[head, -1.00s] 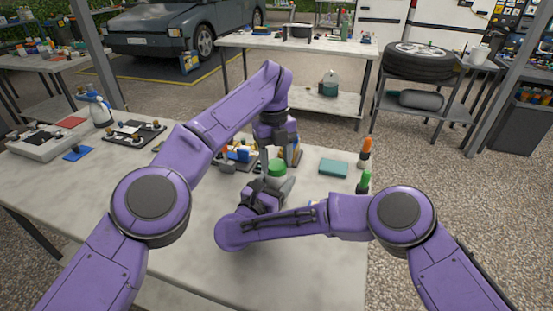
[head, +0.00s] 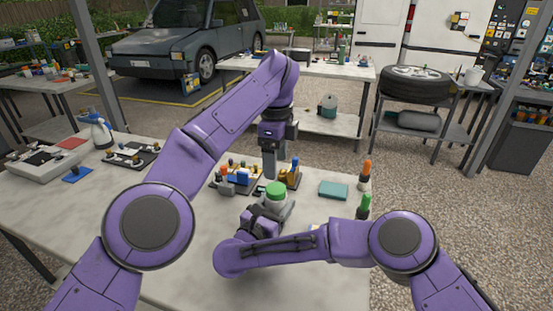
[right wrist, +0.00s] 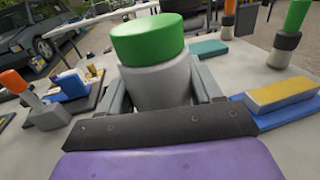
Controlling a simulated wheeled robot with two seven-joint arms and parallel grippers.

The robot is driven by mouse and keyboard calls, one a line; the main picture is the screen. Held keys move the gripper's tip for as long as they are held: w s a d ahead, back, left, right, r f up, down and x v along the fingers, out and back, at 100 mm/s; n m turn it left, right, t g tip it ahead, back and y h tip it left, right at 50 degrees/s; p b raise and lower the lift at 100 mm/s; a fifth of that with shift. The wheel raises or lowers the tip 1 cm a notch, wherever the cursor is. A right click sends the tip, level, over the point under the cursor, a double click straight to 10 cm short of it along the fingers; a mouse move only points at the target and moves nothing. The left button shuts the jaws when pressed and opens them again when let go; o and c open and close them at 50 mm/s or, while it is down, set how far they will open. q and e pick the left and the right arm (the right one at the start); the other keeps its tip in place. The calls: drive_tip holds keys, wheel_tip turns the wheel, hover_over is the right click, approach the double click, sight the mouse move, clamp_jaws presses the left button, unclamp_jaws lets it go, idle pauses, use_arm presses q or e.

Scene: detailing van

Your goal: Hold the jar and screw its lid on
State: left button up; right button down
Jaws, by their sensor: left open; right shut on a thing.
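The jar (right wrist: 158,84) is a grey cylinder standing upright between the fingers of my right gripper (head: 272,208), which is shut on it. The green lid (head: 276,190) sits on top of the jar and looks roughly level; it also shows in the right wrist view (right wrist: 147,40). How tightly it is seated cannot be told. My left gripper (head: 269,177) points down just above and behind the lid, open and apart from it, with nothing seen between its fingers. My right gripper's jaws hide parts of the jar's lower side.
A teal box (head: 333,190) lies to the right, near an orange-topped bottle (head: 366,172) and a green-topped one (head: 363,204). The front left tabletop is clear.

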sight(276, 188)
use_arm(q)
drive_tip(key=shift+s, duration=0.1)
drive_tip(key=shift+f, duration=0.3)
wheel_tip(276, 188, down, 7)
drive_tip(key=shift+f, duration=0.2)
idle(0.3)
drive_tip(key=c, duration=1.1)
drive_tip(key=shift+c, duration=0.2)
